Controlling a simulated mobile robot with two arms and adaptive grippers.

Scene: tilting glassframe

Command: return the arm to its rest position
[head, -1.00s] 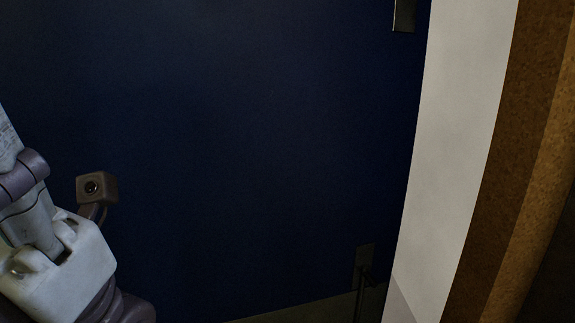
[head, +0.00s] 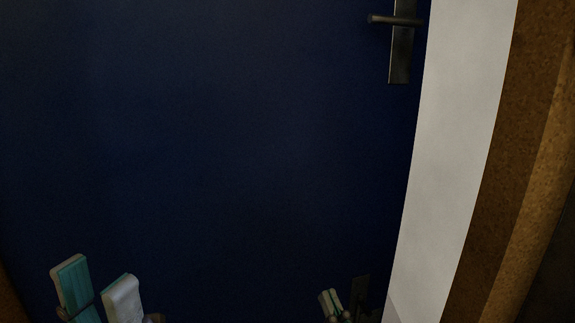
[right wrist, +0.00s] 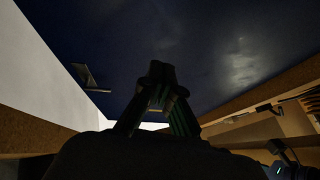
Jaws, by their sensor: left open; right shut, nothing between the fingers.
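My left gripper (head: 97,277) shows at the lower left of the head view. Its two teal-and-white fingers stand apart, open and empty, in front of a dark blue door. My right gripper (head: 330,295) is small at the bottom of the head view, right of the middle, with its fingers together. In the right wrist view its dark fingertips (right wrist: 160,72) meet with nothing between them. Most of both arms is out of the head view.
The dark blue door (head: 210,150) fills most of the head view. A metal lever handle (head: 400,40) is at its upper right, and a dark plate (head: 361,288) is low down near my right gripper. A white wall strip (head: 455,130) and brown frame (head: 510,170) stand right.

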